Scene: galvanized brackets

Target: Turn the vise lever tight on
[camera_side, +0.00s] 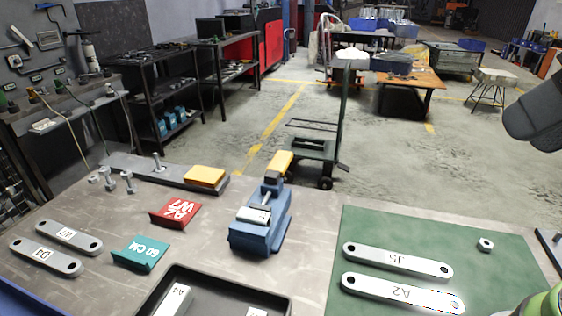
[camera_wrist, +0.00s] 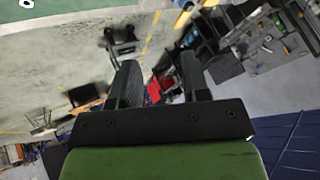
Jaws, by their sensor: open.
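The blue vise (camera_side: 262,222) stands on the grey workbench near the middle of the side view. A thin metal bar (camera_side: 266,199) shows at its top, and a yellow block (camera_side: 280,163) stands up at its far end. I cannot tell for sure which part is the lever. In the wrist view, a small blue shape (camera_wrist: 184,4) at the top edge may be the vise. My gripper (camera_wrist: 160,82) is open, its two dark fingers apart with nothing between them. It is away from the vise; the side view does not clearly show its fingers.
A green mat (camera_side: 380,221) right of the vise holds silver links J5 (camera_side: 396,260) and A2 (camera_side: 390,291) and a nut (camera_side: 486,244). Left are a red bracket (camera_side: 175,213), a teal bracket (camera_side: 140,253) and several bolts. A black tray (camera_side: 188,272) is in front.

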